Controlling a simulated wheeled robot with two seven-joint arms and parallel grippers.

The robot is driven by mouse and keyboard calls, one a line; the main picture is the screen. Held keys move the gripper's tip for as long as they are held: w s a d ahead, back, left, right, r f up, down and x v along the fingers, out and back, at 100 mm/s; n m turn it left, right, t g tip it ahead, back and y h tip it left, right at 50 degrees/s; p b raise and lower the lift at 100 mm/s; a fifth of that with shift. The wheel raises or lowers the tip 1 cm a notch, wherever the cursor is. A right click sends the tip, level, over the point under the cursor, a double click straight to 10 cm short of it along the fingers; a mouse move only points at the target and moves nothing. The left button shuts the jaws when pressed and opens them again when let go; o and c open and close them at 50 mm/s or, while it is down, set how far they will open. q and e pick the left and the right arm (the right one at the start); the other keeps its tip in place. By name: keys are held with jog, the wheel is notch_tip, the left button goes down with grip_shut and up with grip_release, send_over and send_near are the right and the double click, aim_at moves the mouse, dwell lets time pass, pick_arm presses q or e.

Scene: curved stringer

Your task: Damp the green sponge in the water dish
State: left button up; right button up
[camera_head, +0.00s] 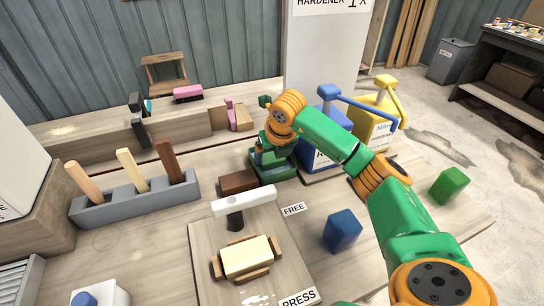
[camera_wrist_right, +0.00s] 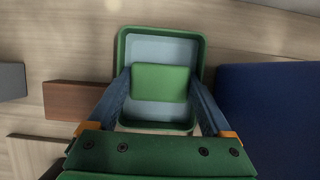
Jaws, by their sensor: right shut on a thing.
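The green sponge (camera_wrist_right: 160,82) is a flat block between the two fingers of my right gripper (camera_wrist_right: 160,88) in the right wrist view. That gripper is shut on it. The water dish (camera_wrist_right: 122,50) has a green rim and pale blue water inside. The sponge is within the dish's outline, with water visible on its far and near sides; I cannot tell how deep it sits. In the head view the dish (camera_head: 286,174) stands beyond the press board, under my right gripper (camera_head: 268,158), which hides the sponge. My left gripper is not in view.
A brown block (camera_head: 238,181) lies just left of the dish. A blue container (camera_head: 318,152) stands close on its right, with a yellow one (camera_head: 372,128) beyond. A blue block (camera_head: 342,230) and a green block (camera_head: 450,185) stand on the table. A tool rack (camera_head: 135,201) is left.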

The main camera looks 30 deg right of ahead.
aim_at(272, 156)
notch_tip(272, 156, up, 7)
jog(key=p, duration=0.6)
jog(key=shift+r, duration=0.1)
dwell(0.5)
